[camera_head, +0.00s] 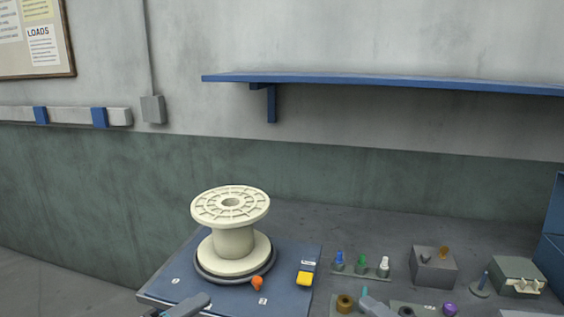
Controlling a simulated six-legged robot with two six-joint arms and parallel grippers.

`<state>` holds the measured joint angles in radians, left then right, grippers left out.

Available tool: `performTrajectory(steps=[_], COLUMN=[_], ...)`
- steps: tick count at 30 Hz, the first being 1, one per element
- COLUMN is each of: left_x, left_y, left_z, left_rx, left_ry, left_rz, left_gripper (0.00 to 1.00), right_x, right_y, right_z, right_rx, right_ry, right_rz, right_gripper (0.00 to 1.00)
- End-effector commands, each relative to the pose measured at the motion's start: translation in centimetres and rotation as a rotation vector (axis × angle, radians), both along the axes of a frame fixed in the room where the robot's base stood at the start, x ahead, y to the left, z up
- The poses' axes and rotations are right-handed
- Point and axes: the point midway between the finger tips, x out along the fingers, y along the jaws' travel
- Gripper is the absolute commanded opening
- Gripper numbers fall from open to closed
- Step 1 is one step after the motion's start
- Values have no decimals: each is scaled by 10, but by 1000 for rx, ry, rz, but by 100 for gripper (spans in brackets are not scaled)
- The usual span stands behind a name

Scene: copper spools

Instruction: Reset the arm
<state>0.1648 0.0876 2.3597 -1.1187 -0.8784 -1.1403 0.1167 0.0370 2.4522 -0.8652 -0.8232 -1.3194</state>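An empty cream spool (234,240) stands upright on a dark round base on a blue board (170,290). Grey and teal parts at the bottom edge, left of centre, look like my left gripper (186,305), just in front of the spool.
To the right are a rack of coloured pegs (361,267), a grey box (433,266) and a grey-green box (518,277). A blue shelf (390,82) hangs above.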

Motion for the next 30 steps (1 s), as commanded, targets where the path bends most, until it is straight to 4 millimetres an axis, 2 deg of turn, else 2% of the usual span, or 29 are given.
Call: performTrajectory(steps=[8,11,14,17,18,20,21,22,24,25,27,30], left_x=[9,8,-3,-31,-48,-78,-99,-116,-154,-165,-179,-190], left_y=[-19,-26,-33,-39,-41,-42,-42,-42,-39,-37,-31,-27], left_z=[-77,-118,-174,-243,-271,-308,-329,-343,-367,-373,-377,-379], left_rx=[-75,-132,-220,-344,-401,-483,-539,-582,-693,-744,-864,-987], left_ry=[245,403,637,968,1114,1325,1459,1553,1746,1801,1871,1919], left_rz=[-2,37,116,267,352,499,614,707,955,1059,1260,1449], left_gripper=[46,46,46,46,46,46,46,46,46,46,46,46], right_x=[10,6,-6,-37,-55,-84,-105,-120,-155,-164,-175,-184], right_y=[18,24,30,36,39,41,43,43,43,42,37,34], right_z=[-82,-125,-181,-249,-276,-311,-331,-343,-366,-371,-374,-376], right_rx=[59,114,209,350,415,515,582,634,763,821,950,1084], right_ry=[248,403,630,946,1085,1284,1408,1494,1669,1716,1771,1803], right_rz=[9,-19,-85,-221,-300,-441,-550,-640,-882,-982,-1183,-1374], right_gripper=[46,46,46,46,46,46,46,46,46,46,46,46])
